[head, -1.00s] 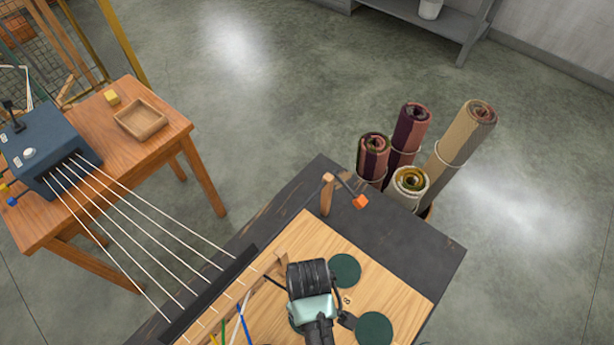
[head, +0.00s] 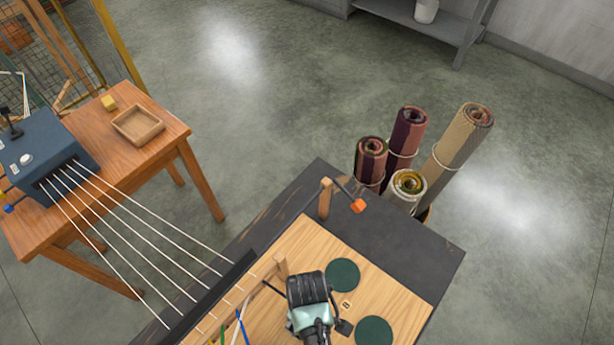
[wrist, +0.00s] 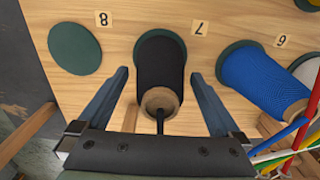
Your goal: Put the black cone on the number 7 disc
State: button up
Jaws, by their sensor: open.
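The black cone (wrist: 160,65) stands on the dark green number 7 disc (wrist: 160,34) in the wrist view, beside the label 7 (wrist: 199,27). Its wooden top end points toward the camera, and a thin dark strand or rod shows at that end. My gripper (wrist: 160,76) is open, with one finger on each side of the cone. Gaps show between the fingers and the cone, so neither is seen touching it. In the head view my own arm hides this spot.
An empty green disc (wrist: 75,48) lies left of the label 8 (wrist: 103,19). A blue cone (wrist: 262,80) stands right of the black one, near label 6 (wrist: 281,41). Coloured rods (wrist: 290,140) are at lower right. White threads (head: 140,230) stretch from a blue box (head: 45,150) toward the board.

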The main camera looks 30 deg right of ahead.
notch_tip(320, 180, up, 12)
jog(key=shift+r, duration=0.15)
dwell(0.4)
jog(key=w+d+r+t+h, duration=0.15)
jog(key=w+r+t, duration=0.45)
jog(key=w+r, duration=0.7)
jog(key=w+a+r+m+t, duration=0.15)
jog(key=w+r+t, duration=0.35)
jog(key=r, duration=0.6)
jog(key=w+a+r+m+t, duration=0.15)
jog(key=w+r+t, duration=0.3)
jog(key=r, duration=0.75)
jog(key=s+a+r+t, duration=0.2)
jog(key=s+r+t, duration=0.2)
jog(key=r, duration=0.6)
jog(key=s+a+r+t+y, duration=0.1)
jog(key=s+a+r+t, duration=0.2)
jog(key=r, duration=0.8)
jog(key=s+a+r+m+t, duration=0.1)
jog(key=s+a+r+t, duration=0.2)
jog(key=r, duration=0.7)
jog(key=shift+s+r+t, duration=0.2)
jog(key=shift+s+t, duration=0.6)
jog(key=shift+t, duration=0.15)
